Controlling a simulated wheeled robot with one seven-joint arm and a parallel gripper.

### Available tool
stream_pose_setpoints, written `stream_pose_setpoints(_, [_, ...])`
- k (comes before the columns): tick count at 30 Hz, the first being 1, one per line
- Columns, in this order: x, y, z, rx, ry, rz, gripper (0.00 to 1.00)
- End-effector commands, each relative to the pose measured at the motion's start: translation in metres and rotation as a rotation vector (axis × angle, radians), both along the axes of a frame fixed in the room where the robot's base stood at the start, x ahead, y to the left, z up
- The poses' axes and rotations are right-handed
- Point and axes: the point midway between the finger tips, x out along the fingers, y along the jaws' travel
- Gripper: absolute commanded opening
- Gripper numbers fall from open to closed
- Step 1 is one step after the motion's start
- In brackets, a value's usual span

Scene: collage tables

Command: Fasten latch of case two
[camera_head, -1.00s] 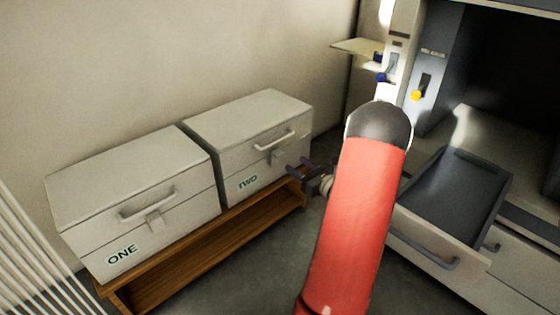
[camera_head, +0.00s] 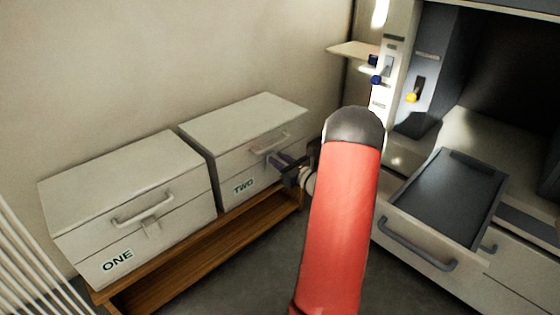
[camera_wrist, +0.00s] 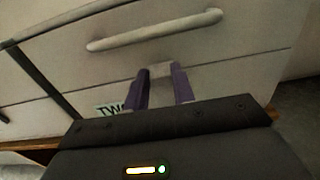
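Case two (camera_head: 228,150) is a pale box with a shut lid, a bar handle and the label TWO (camera_head: 243,187), on the right of a wooden bench. Its latch (camera_wrist: 161,70) shows in the wrist view just below the handle (camera_wrist: 155,30). My gripper (camera_head: 278,160) is at the front of case two, over the latch area. In the wrist view its two purple fingers (camera_wrist: 162,80) stand apart, one on each side of the latch. I cannot tell whether they touch it. The gripper hides the latch in the head view.
Case one (camera_head: 130,200) stands to the left on the same wooden bench (camera_head: 190,258). At the right, a grey cabinet has a pulled-out drawer or tray (camera_head: 445,200) with a handle. My red arm fills the middle foreground.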

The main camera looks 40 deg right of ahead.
Motion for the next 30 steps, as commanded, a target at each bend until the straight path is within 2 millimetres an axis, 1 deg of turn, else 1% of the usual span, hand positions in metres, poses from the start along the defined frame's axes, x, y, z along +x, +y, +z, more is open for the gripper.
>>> stream_pose_setpoints(1, [0.000,0.000,0.000,0.000,0.000,0.000,0.16])
stream_pose_setpoints(4, [0.000,0.000,0.000,0.000,0.000,0.000,0.03])
stream_pose_setpoints(8, [0.001,0.000,0.004,-0.002,0.019,0.000,0.02])
stream_pose_setpoints(13, [0.009,0.001,0.013,-0.011,0.126,0.002,0.02])
stream_pose_setpoints(18, [0.013,0.001,0.010,-0.016,0.198,0.000,0.03])
stream_pose_setpoints(26, [0.013,0.001,0.009,-0.017,0.200,0.000,0.03])
stream_pose_setpoints(27, [0.013,0.001,0.009,-0.017,0.199,0.000,0.28])
stream_pose_setpoints(30, [0.013,0.001,0.009,-0.017,0.199,0.000,0.41])
